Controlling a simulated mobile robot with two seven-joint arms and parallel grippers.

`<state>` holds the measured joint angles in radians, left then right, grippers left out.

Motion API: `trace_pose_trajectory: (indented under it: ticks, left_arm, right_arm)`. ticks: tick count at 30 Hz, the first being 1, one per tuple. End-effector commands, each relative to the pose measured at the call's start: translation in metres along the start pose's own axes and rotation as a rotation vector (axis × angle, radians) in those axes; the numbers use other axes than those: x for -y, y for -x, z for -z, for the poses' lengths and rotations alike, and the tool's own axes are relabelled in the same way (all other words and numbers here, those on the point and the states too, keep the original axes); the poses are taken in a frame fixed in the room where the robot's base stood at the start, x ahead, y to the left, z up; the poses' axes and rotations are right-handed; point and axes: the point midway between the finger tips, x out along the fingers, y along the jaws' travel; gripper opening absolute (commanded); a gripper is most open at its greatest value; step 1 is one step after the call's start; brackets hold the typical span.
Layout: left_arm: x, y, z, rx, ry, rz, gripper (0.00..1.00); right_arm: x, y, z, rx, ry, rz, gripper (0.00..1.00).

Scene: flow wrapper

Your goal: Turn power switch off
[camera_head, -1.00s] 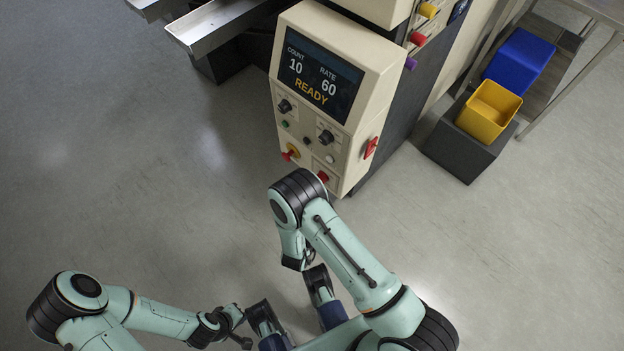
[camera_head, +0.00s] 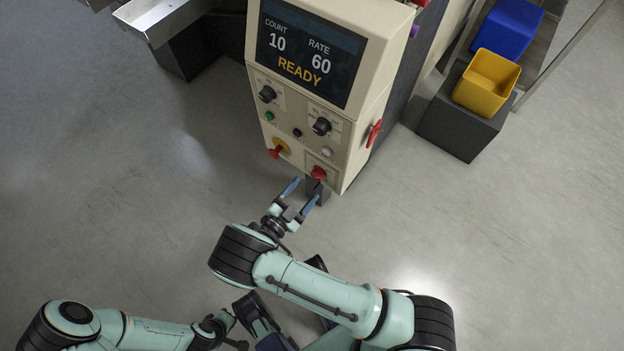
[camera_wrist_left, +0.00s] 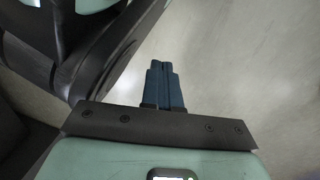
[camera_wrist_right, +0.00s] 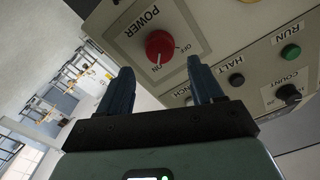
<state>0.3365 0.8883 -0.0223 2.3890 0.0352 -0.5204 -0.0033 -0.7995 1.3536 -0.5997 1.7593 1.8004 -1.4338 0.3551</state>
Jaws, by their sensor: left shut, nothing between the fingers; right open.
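The power switch (camera_head: 318,172) is a red knob low on the right of the cream control panel. My right gripper (camera_head: 302,192) is open just in front of the panel's lower edge, near the knob. In the right wrist view, the knob lies ahead between the two fingertips, apart from them, and nothing is held. My left gripper (camera_wrist_left: 161,66) is shut and empty, low over the floor, away from the panel.
The screen (camera_head: 308,55) reads READY, count 10, rate 60. A red emergency-type button (camera_head: 274,152) sits left of the switch, and a red handle (camera_head: 374,133) is on the panel's side. Dials and small buttons lie above. A yellow bin (camera_head: 487,82) stands right; floor around is clear.

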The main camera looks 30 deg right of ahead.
Motion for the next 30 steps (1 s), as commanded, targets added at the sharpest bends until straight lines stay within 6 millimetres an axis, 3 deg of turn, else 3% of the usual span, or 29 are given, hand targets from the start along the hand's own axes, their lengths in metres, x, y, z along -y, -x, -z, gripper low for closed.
trace_pose_trajectory:
  ticks: [3, 9, 20, 26, 30]
  left_arm:
    - [0.004, -0.005, -0.005, 0.018, 0.005, 0.008, 0.0]
    - [0.009, -0.008, -0.011, 0.038, 0.011, 0.017, 0.0]
    - [0.01, -0.009, -0.013, 0.044, 0.013, 0.02, 0.0]
    - [0.01, -0.009, -0.013, 0.044, 0.012, 0.019, 0.0]
    - [0.01, -0.009, -0.013, 0.043, 0.012, 0.019, 0.0]
  right_arm:
    - [-0.001, -0.023, -0.001, -0.001, 0.001, -0.002, 0.66]
    - [0.0, -0.045, -0.001, 0.0, 0.001, 0.0, 0.66]
    - [0.0, -0.051, -0.001, 0.002, 0.001, 0.001, 0.66]
    - [0.0, -0.05, -0.001, 0.002, 0.001, 0.001, 0.1]
    - [0.0, -0.05, -0.001, 0.002, 0.003, 0.001, 0.1]
